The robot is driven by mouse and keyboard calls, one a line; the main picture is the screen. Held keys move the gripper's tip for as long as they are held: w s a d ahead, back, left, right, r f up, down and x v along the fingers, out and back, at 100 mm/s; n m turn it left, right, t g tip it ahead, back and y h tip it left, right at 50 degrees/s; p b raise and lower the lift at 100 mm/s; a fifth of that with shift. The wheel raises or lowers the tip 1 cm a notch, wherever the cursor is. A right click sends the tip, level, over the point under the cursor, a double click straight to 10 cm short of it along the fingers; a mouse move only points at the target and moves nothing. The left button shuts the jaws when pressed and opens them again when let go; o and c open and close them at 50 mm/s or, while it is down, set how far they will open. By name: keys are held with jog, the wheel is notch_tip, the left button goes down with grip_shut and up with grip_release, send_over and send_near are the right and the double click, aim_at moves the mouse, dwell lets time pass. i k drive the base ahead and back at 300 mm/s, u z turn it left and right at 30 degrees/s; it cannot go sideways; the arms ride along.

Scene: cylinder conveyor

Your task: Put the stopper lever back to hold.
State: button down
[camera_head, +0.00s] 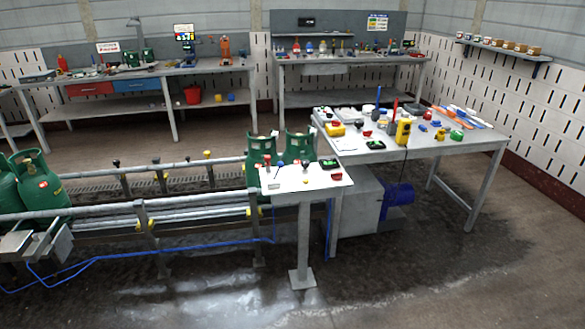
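A pedestal with a white panel top (300,185) stands at the right end of the conveyor. Several small controls with dark, blue and red knobs stand on it. Green gas cylinders (298,146) stand behind the panel on the conveyor. My gripper is not in view.
The railed conveyor (190,220) runs left from the pedestal, with more green cylinders (35,185) at its far left. A cluttered table (460,150) stands right of the pedestal. A blue hose (150,250) runs along the conveyor's front. The front floor is clear and partly wet.

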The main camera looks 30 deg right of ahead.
aim_at(280, 163)
jog(key=i, duration=0.85)
